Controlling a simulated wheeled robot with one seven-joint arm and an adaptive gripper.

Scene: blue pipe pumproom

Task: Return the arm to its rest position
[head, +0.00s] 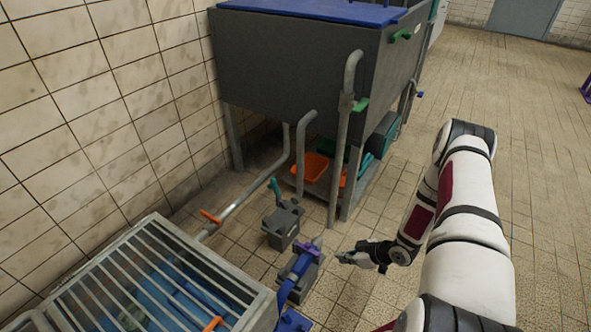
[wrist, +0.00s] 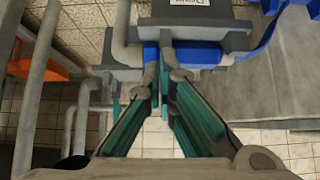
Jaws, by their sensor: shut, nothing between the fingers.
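My arm (head: 465,215) reaches forward and down on the right of the head view, white with dark bands and dark red patches. It bends at a high elbow. My gripper (head: 345,257) is at its end, low over the tiled floor, just right of a small grey unit with a purple and blue part (head: 303,262). Whether it touches that unit I cannot tell. In the wrist view my gripper's fingers (wrist: 165,72) come together at the tips with nothing between them. Beyond the tips is a grey fitting with a blue band (wrist: 205,52).
A large dark grey tank (head: 290,65) on legs with grey pipes stands ahead. An orange tray (head: 316,168) lies under it. A metal grating (head: 150,285) is at the lower left. A grey box with a green lever (head: 283,222) stands nearby. Tiled floor (head: 530,130) is clear at right.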

